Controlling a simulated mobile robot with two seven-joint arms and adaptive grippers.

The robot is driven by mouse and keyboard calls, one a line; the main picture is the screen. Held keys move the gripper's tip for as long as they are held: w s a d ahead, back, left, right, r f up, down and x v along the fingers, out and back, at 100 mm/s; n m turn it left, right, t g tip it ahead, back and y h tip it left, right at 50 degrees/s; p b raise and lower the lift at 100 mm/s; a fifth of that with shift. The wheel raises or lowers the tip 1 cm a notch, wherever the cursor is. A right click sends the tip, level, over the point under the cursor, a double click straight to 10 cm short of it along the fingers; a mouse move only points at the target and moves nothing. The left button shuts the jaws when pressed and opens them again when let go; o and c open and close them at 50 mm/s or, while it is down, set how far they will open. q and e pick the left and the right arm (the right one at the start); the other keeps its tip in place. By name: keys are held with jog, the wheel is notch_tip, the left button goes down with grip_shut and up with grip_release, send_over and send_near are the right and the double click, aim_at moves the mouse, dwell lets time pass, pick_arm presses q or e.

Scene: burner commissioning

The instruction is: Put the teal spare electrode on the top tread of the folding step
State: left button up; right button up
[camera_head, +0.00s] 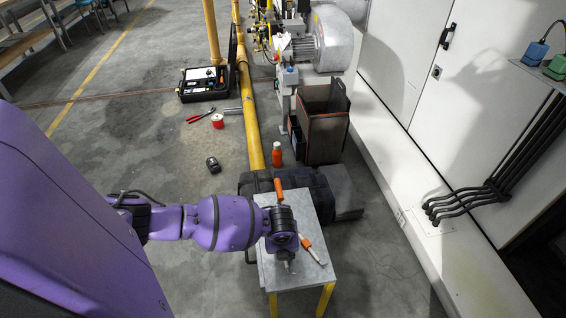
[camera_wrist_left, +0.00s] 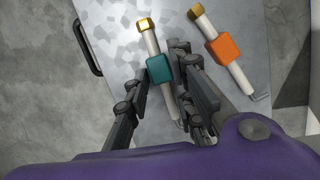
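The teal spare electrode (camera_wrist_left: 159,69), a white rod with a teal block and brass end, lies on a grey mottled top (camera_head: 282,275) with yellow legs. My left gripper (camera_wrist_left: 160,75) is low over it in the left wrist view, open, its fingers on either side of the rod near the teal block. I cannot tell whether they touch it. In the head view my left gripper (camera_head: 290,262) hides the teal electrode. An orange-block electrode (camera_wrist_left: 222,48) lies to its right, apart from it. I cannot tell for certain whether the yellow-legged top is the folding step. My right gripper is not in view.
A black case (camera_head: 262,182) and a dark grey block (camera_head: 341,190) lie behind the top. An orange bottle (camera_head: 277,155) and an open brown box (camera_head: 323,125) stand beyond. A white cabinet (camera_head: 480,85) bounds the right.

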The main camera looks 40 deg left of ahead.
pick_arm(q)
jog(key=shift+o, duration=0.9)
jog(key=shift+r, duration=0.15)
jog(key=p+v, duration=0.3)
jog(key=v, duration=0.8)
jog(key=s+d+f+n+t+h, duration=0.1)
jog(key=s+d+f+n+h, duration=0.1)
jog(key=s+d+f+n, duration=0.45)
jog(key=s+d+f+n+h, duration=0.15)
jog(key=s+d+n, duration=0.25)
jog(key=s+d, duration=0.55)
jog(key=s+a+r+n+t+y, duration=0.1)
jog(key=s+a+r+n, duration=0.1)
jog(key=s+n, duration=0.5)
jog(key=s+a+r+n+t+y, duration=0.1)
jog(key=s+a+r+n+t, duration=0.1)
jog(key=s+n, duration=0.6)
jog(key=shift+s+a+n+t, duration=0.25)
jog(key=shift+a+n, duration=0.3)
jog(key=shift+a, duration=0.3)
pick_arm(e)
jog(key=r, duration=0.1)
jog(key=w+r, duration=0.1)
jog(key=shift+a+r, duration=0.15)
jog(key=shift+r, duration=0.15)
